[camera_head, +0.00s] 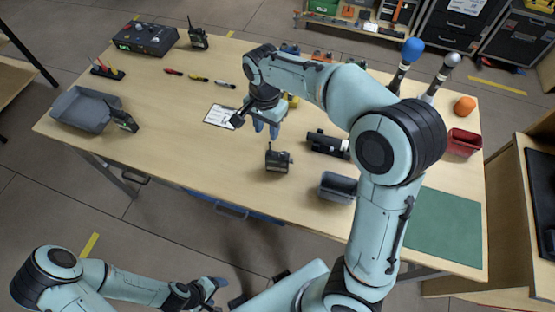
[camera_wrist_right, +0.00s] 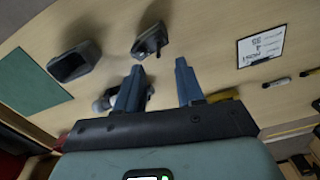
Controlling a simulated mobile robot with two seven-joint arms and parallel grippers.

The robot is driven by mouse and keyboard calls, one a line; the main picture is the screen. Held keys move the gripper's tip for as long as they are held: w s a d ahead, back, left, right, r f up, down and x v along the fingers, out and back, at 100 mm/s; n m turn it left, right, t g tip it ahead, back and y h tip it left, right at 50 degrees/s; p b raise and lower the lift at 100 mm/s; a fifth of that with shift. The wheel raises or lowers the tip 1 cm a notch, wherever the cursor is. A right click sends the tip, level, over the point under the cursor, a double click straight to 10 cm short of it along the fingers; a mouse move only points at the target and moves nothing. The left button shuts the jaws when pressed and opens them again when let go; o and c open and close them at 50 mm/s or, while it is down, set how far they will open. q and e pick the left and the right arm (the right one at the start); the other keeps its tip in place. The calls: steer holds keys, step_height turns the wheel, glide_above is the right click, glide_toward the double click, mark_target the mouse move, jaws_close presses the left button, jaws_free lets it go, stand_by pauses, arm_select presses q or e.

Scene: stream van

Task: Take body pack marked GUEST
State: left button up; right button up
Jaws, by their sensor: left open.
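A black body pack (camera_head: 278,160) stands near the table's front middle; it also shows beyond the fingertips in the right wrist view (camera_wrist_right: 150,40). Another black pack (camera_head: 124,121) is at the right end of a grey tray (camera_head: 82,112), and a third (camera_head: 198,40) is at the back left. I cannot read GUEST on any of them. My right gripper (camera_head: 267,131) is over the table just behind the middle pack, its blue fingers (camera_wrist_right: 158,80) apart and empty. My left gripper (camera_head: 216,287) is open and empty, in front of the table.
A paper card (camera_head: 219,116) lies left of my right gripper, with several markers (camera_head: 198,78) behind it. A grey tub (camera_head: 338,187) and a black device (camera_head: 327,143) are right of the middle pack. Microphones (camera_head: 405,62), a red bin (camera_head: 463,142) and a green mat (camera_head: 443,222) are further right.

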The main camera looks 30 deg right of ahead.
mark_target(270, 142)
step_height(270, 142, down, 3)
steer(key=shift+s, duration=0.15)
steer(key=shift+f, duration=0.55)
steer(key=f, duration=0.5)
steer(key=shift+d+b, duration=0.25)
steer(key=shift+b, duration=0.05)
jaws_close()
steer(key=shift+r, duration=0.1)
stand_by(0.5)
